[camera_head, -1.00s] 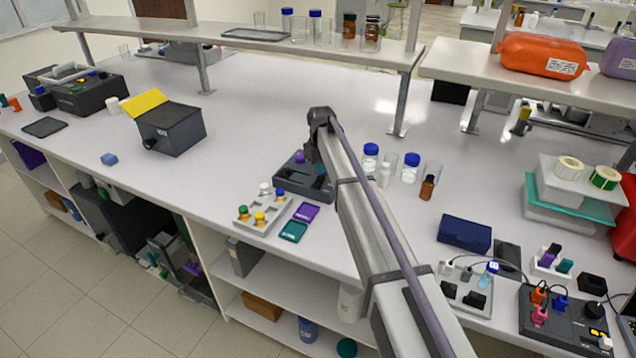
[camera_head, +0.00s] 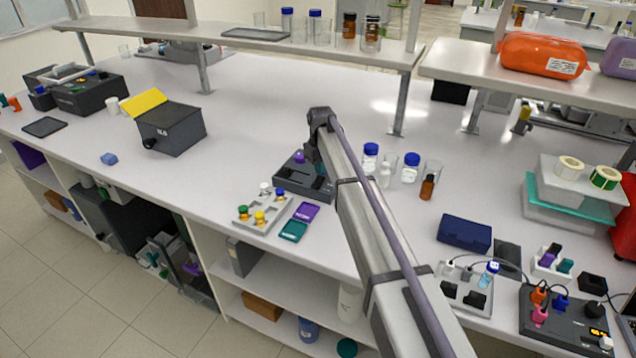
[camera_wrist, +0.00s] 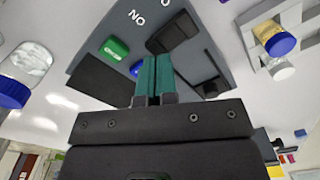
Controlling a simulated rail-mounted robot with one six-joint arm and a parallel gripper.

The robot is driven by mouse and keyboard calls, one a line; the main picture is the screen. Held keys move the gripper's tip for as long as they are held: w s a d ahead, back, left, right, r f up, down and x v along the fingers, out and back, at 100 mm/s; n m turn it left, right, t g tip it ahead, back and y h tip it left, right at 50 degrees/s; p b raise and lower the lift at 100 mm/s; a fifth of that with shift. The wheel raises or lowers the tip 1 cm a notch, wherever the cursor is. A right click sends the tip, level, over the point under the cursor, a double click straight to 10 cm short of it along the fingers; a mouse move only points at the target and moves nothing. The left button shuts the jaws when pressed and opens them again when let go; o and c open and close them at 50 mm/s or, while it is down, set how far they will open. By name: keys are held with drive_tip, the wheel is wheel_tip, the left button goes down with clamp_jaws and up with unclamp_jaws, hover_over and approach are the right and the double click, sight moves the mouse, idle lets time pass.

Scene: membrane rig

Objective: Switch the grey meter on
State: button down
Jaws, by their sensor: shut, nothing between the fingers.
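The grey meter (camera_head: 292,182) appears to be the low dark grey unit on the bench beneath my arm, with a purple part on its back edge. In the wrist view its face (camera_wrist: 205,50) shows white lettering, a green part (camera_wrist: 114,48), a blue part (camera_wrist: 138,68), a dark panel (camera_wrist: 105,80) and a black rocker-like switch (camera_wrist: 173,32). My gripper (camera_wrist: 155,60) has teal fingers, shut and empty, pointing at the meter's face close to the black switch. I cannot tell whether they touch it. My arm hides part of the meter in the head view.
A grey tray (camera_head: 243,224) with coloured caps stands in front of the meter, beside purple (camera_head: 306,212) and teal (camera_head: 293,231) pads. Blue-capped jars (camera_head: 370,158) and a brown bottle (camera_head: 427,187) stand to the right. Clear bench lies behind and left.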

sight(320, 177)
drive_tip(key=shift+f+b, duration=1.2)
drive_tip(key=shift+f, duration=0.05)
idle(0.4)
wheel_tip(320, 177, up, 7)
drive_tip(key=p, duration=0.7)
drive_tip(key=shift+r, duration=0.1)
drive_tip(key=s+d+m, duration=0.2)
drive_tip(key=s+d, duration=0.3)
drive_tip(key=s, duration=0.8)
drive_tip(key=s+d+m, duration=0.2)
drive_tip(key=s+d, duration=0.3)
drive_tip(key=s, duration=0.8)
drive_tip(key=s+d+m, duration=0.2)
drive_tip(key=s+d, duration=0.3)
drive_tip(key=s, duration=0.8)
drive_tip(key=shift+s+f+m, duration=0.35)
drive_tip(key=shift+m, duration=0.05)
